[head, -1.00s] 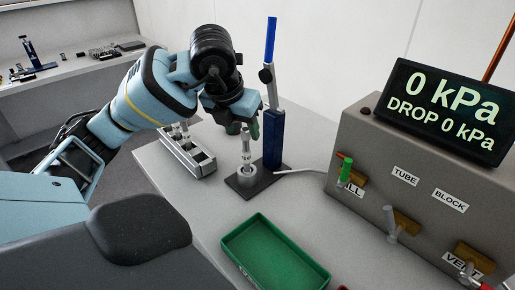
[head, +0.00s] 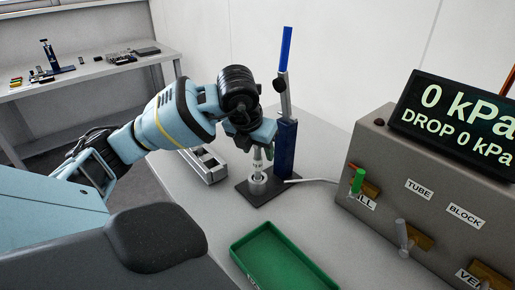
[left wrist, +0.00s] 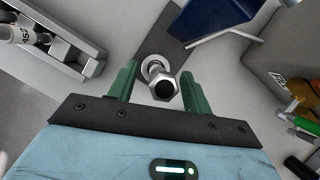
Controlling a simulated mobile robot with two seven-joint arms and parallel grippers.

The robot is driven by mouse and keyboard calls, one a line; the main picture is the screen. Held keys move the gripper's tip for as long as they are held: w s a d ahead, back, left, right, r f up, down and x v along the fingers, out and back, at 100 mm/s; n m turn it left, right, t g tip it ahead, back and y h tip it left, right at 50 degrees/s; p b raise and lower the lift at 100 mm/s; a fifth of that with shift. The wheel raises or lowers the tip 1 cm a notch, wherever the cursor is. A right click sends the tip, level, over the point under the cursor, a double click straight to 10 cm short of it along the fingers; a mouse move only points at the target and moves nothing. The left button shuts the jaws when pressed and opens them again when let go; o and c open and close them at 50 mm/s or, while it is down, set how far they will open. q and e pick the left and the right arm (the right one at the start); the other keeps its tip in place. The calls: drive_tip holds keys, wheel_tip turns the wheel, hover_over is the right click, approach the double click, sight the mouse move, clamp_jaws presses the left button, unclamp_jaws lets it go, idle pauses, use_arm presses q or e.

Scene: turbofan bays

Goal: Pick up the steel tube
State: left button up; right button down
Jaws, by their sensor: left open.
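A steel tube (head: 258,169) with a hex nut on its top stands upright in a round socket on a dark base plate (head: 283,193). In the left wrist view the nut of the steel tube (left wrist: 163,88) faces me. My left gripper (head: 258,152) is open above the socket, at the tube's upper end. In the left wrist view the green fingers of my left gripper (left wrist: 158,88) stand on either side of the nut, with a gap at each side. My right gripper is not in view.
A blue pump post (head: 285,148) rises close behind the tube. A grey rack (head: 206,164) lies left of it, with a labelled cylinder (left wrist: 14,34) at its end. A green tray (head: 237,250) lies in front. A grey valve box (head: 380,160) with a 0 kPa display (head: 455,115) stands right.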

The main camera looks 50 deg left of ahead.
use_arm(q)
drive_tip(key=shift+w+f, duration=0.15)
drive_tip(key=shift+f, duration=0.3)
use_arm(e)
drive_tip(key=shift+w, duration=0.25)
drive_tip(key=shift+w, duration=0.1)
use_arm(q)
clamp_jaws()
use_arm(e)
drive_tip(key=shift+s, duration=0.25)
